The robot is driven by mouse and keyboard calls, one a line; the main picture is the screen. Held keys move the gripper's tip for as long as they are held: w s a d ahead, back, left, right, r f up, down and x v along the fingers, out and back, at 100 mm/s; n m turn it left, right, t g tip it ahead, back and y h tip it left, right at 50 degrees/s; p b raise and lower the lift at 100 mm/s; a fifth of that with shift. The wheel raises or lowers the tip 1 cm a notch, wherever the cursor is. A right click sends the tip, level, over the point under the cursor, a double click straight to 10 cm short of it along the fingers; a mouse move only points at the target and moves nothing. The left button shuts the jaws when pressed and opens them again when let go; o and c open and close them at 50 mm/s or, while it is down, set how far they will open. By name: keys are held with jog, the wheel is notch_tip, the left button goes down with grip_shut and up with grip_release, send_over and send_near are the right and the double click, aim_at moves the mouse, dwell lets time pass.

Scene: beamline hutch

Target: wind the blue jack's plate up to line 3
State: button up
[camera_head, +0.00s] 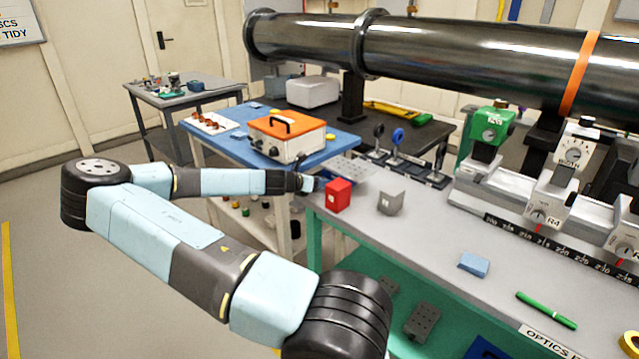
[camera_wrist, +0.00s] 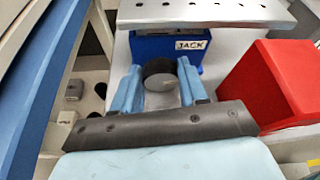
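The blue jack (camera_wrist: 150,52) stands ahead of my gripper in the wrist view, with a "JACK" label on its front. Its grey plate with holes (camera_wrist: 205,12) is above the body; the plate also shows in the head view (camera_head: 348,168). A dark round knob (camera_wrist: 160,75) sticks out from the jack's front. My gripper (camera_wrist: 160,70) has its two blue fingers on either side of this knob, very close to it. Whether they press on it cannot be told. In the head view my gripper (camera_head: 312,184) is at the jack. No line marks of the jack are visible.
A red block (camera_wrist: 270,85) stands close to the right of my gripper, also in the head view (camera_head: 338,195). A grey angled bracket (camera_head: 391,201) and a light blue block (camera_head: 474,264) are on the grey bench. A blue-topped table (camera_head: 228,145) adjoins behind.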

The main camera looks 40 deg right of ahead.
jog(key=c, duration=0.5)
jog(key=shift+s+m+t, duration=0.15)
jog(key=shift+m+t, duration=0.55)
jog(key=shift+m, duration=0.3)
jog(key=shift+s+m+t, duration=0.1)
jog(key=shift+m+t, duration=0.6)
jog(key=shift+m, duration=0.3)
jog(key=o, duration=1.1)
